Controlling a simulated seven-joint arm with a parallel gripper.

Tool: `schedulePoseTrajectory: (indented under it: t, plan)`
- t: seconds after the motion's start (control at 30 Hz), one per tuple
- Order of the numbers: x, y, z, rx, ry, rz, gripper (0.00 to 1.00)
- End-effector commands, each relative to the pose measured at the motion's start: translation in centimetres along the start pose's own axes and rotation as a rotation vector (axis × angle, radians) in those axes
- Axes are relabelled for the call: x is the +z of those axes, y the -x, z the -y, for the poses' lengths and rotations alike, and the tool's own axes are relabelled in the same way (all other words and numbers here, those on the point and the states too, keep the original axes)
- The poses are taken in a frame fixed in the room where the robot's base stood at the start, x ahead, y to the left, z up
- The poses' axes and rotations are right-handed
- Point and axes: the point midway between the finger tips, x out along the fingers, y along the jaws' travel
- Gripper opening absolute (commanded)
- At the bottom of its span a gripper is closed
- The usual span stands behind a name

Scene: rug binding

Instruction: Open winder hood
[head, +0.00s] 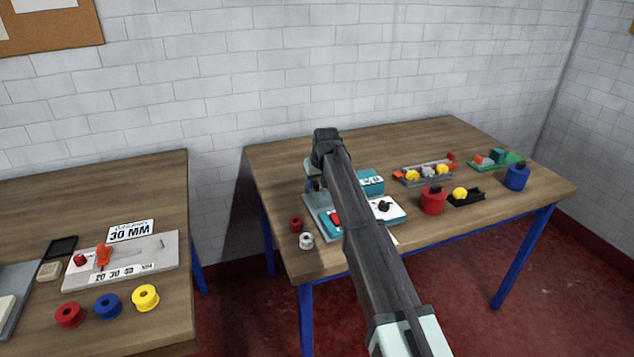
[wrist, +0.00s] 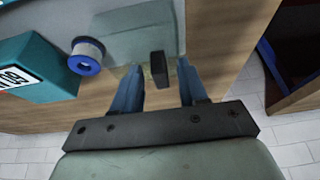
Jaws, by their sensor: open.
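In the wrist view, what looks like the winder hood (wrist: 118,62) is a pale, see-through cover. A small black tab, likely its handle (wrist: 158,63), stands at its near edge. My gripper (wrist: 160,82) is open, with one blue finger on each side of the tab. I cannot tell whether either finger touches it. The hood appears shut. In the head view, my arm hides most of the winder and the hood; only part of the pale base (head: 318,212) shows.
A teal box (wrist: 35,72) with a label and a spool with a blue rim (wrist: 86,56) lie left of the hood in the wrist view. In the head view, red (head: 296,224) and white (head: 306,240) spools stand near the table's left edge.

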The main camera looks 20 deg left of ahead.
Motion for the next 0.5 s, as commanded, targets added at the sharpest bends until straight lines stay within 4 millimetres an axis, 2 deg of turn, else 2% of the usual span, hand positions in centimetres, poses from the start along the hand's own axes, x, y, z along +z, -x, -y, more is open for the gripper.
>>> schedulePoseTrajectory:
  t: [0.27, 0.37, 0.5]
  plan:
    - [-0.1, 0.6, 0.0, 0.000, 0.000, -0.003, 0.43]
    - [-0.1, 1.6, 0.0, 0.000, 0.000, -0.004, 0.43]
    - [0.0, 4.0, 0.0, 0.000, 0.000, -0.004, 0.43]
